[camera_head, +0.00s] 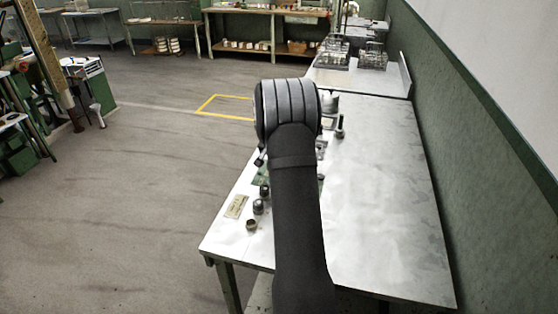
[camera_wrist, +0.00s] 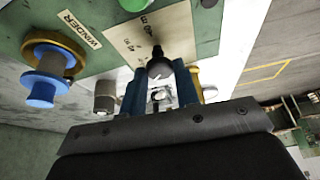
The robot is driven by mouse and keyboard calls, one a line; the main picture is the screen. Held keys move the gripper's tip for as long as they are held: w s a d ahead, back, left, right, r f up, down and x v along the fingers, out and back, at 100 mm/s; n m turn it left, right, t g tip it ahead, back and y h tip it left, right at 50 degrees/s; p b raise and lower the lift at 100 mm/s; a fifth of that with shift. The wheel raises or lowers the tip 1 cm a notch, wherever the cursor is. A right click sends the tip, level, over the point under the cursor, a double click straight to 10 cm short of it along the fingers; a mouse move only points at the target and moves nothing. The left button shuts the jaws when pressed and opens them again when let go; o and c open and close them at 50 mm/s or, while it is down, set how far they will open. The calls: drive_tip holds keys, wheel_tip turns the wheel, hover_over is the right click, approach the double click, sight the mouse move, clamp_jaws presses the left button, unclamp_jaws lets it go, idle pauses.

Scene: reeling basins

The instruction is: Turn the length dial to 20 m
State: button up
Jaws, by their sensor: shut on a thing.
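The length dial is a dark round knob with a pointer (camera_wrist: 158,67). It stands on a cream scale plate (camera_wrist: 125,38) in the wrist view, with printed numbers and an "m", partly cut off. The pointer lies toward the top of the picture; the exact value it marks cannot be read. My gripper (camera_wrist: 160,86) has its two blue fingers on either side of the knob, shut on it. In the head view my arm hides the dial and the fingers.
A green button (camera_wrist: 133,4) is above the plate. Small dark knobs (camera_head: 258,206) stand along the left edge of the metal table (camera_head: 385,220). The table's right side is clear.

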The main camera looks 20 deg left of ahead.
drive_tip(key=shift+a+m+h, duration=0.1)
drive_tip(key=shift+m+h, duration=0.2)
drive_tip(key=shift+m, duration=0.7)
drive_tip(key=o, duration=1)
drive_tip(key=v, duration=1.7)
drive_tip(key=shift+a+r, duration=0.15)
drive_tip(key=shift+r, duration=0.05)
drive_tip(key=x, duration=1.7)
drive_tip(key=shift+d+f, duration=0.2)
drive_tip(key=shift+f, duration=0.05)
